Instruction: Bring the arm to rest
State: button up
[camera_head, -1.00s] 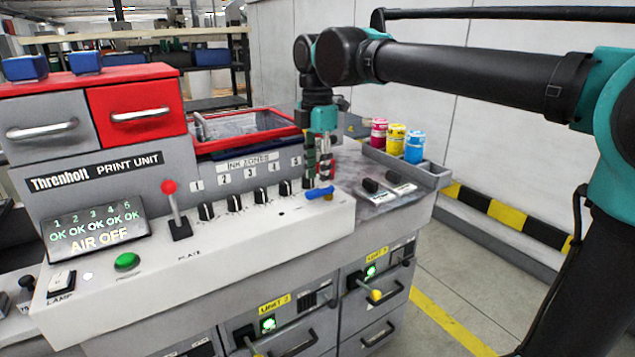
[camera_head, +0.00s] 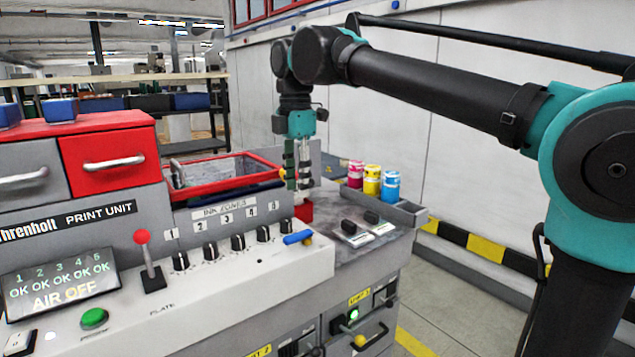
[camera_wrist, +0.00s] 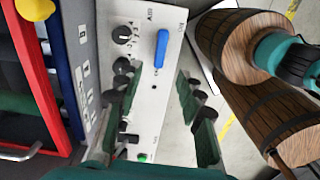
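My arm rises from the right and bends down over the print unit (camera_head: 85,215). My gripper (camera_head: 298,186) hangs fingers-down above the far right end of the machine, apart from the blue lever (camera_head: 297,238) on the sloping panel (camera_head: 225,279). In the wrist view the green finger pads stand apart with nothing between them, so my gripper (camera_wrist: 158,75) is open and empty. The blue lever (camera_wrist: 161,50) shows beyond the fingertips. The display (camera_head: 62,285) reads AIR OFF, with OK under each number.
Black knobs (camera_head: 238,241) line the panel. An open red-rimmed tray (camera_head: 225,172) lies left of my gripper. Pink, yellow and blue ink cans (camera_head: 372,182) stand in a grey holder (camera_head: 412,214) to its right. A wall (camera_head: 400,110) stands behind. Wooden barrel-like shapes (camera_wrist: 263,95) fill the wrist view's right side.

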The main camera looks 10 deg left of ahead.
jog(key=w+d+f+m+t, duration=0.1)
jog(key=w+d+f+m, duration=0.3)
jog(key=d+f+m, duration=0.5)
jog(key=w+d+f+m+t, duration=0.1)
jog(key=w+d+f+m, duration=0.3)
jog(key=d+f, duration=0.85)
jog(key=s+d+f+m+t, duration=0.1)
jog(key=s+d+f+m, duration=0.5)
jog(key=d+f+m, duration=0.1)
jog(key=s+d+f+m+t, duration=0.1)
jog(key=s+d+f+m, duration=0.6)
jog(key=d+f, duration=0.2)
notch_tip(320, 180, down, 2)
jog(key=shift+d, duration=0.4)
jog(key=shift+w, duration=0.1)
